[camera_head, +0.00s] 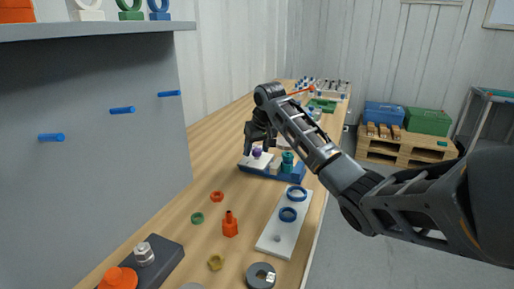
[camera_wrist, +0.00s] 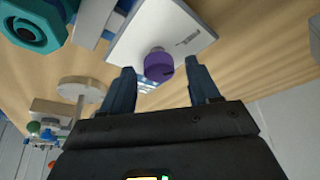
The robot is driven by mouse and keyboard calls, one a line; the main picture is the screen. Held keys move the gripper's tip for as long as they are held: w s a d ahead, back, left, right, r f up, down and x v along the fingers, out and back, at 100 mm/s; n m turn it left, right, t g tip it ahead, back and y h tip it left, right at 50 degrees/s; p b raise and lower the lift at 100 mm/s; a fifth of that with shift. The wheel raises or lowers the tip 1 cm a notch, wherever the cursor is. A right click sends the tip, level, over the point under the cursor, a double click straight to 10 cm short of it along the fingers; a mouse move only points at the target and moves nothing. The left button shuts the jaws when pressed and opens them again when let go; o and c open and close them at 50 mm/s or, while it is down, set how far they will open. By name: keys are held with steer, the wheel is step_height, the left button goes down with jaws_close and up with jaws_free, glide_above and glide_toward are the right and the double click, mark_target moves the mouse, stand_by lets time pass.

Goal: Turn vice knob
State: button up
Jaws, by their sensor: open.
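A purple round knob (camera_wrist: 158,65) stands on a white plate (camera_wrist: 185,28) with a small dark marking, in the wrist view. In the head view the purple knob (camera_head: 257,152) sits on the white plate (camera_head: 251,163) at the left of a blue base (camera_head: 271,174). My gripper (camera_wrist: 160,64) is open, with its two dark fingers on either side of the knob and a gap on each side. I cannot tell how deep the fingertips reach past it. In the head view my gripper (camera_head: 252,147) is over the plate, partly dark and small.
A teal round part (camera_head: 287,160) stands on the same base, to the right. A white board (camera_head: 275,240) with blue rings, an orange fitting (camera_head: 230,224) and loose nuts lie nearer on the bench. A grey panel (camera_head: 90,130) rises at left.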

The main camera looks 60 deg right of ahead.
steer(key=c, duration=1)
steer(key=shift+c, duration=0.2)
